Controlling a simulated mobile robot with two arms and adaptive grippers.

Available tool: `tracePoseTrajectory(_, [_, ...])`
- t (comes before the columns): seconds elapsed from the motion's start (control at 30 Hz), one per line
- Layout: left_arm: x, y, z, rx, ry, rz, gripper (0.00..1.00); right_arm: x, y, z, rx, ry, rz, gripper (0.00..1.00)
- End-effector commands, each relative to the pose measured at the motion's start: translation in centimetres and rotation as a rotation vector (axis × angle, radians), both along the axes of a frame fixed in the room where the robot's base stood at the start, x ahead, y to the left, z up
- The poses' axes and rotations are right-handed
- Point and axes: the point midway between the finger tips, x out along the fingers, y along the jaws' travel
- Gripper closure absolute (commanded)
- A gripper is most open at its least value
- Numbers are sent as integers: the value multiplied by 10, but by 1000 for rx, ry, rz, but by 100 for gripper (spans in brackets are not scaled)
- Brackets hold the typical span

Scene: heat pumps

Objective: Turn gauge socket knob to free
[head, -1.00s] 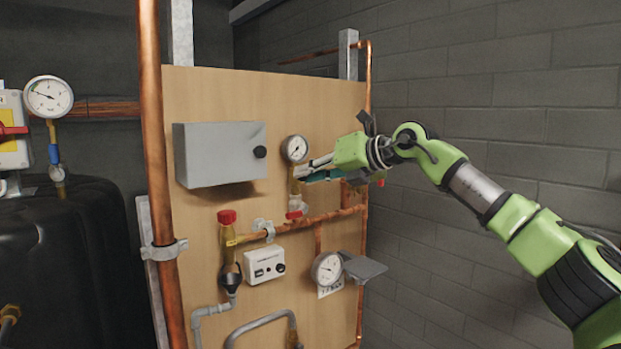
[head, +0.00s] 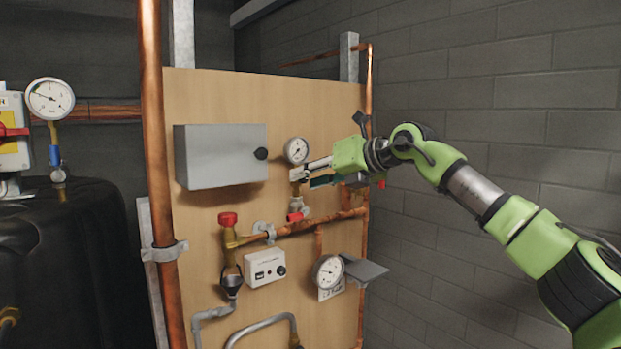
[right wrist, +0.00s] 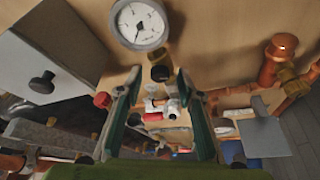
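The round white upper gauge (head: 296,150) is on the wooden panel, with its brass socket below it and a red knob (head: 296,216) lower down. My right gripper (head: 308,172) comes in from the right, its fingertips just under the gauge and in front of the socket, partly hiding it. In the right wrist view the gauge (right wrist: 139,22) is at the top. The socket's dark fitting (right wrist: 160,73) shows between the tips of my two spread fingers. I cannot tell whether either finger touches it. My left gripper is not in view.
A grey box (head: 222,156) with a black knob is left of the gauge. Copper pipe (head: 290,227), a red-capped valve (head: 228,219), a white control box (head: 265,268) and a lower gauge (head: 328,271) are below. A grey block wall is on the right.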

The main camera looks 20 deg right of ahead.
Motion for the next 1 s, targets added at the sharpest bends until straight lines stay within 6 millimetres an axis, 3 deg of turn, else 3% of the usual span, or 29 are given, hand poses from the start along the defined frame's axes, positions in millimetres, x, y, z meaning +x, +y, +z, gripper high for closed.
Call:
tracePoseTrajectory(0.27, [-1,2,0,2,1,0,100,-6,-6,5,3,-3,-3,66])
tracePoseTrajectory(0.7, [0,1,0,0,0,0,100,-76,-45,34,1,-3,-2,66])
tracePoseTrajectory(1.0, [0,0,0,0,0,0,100,-97,-56,42,0,-1,0,66])
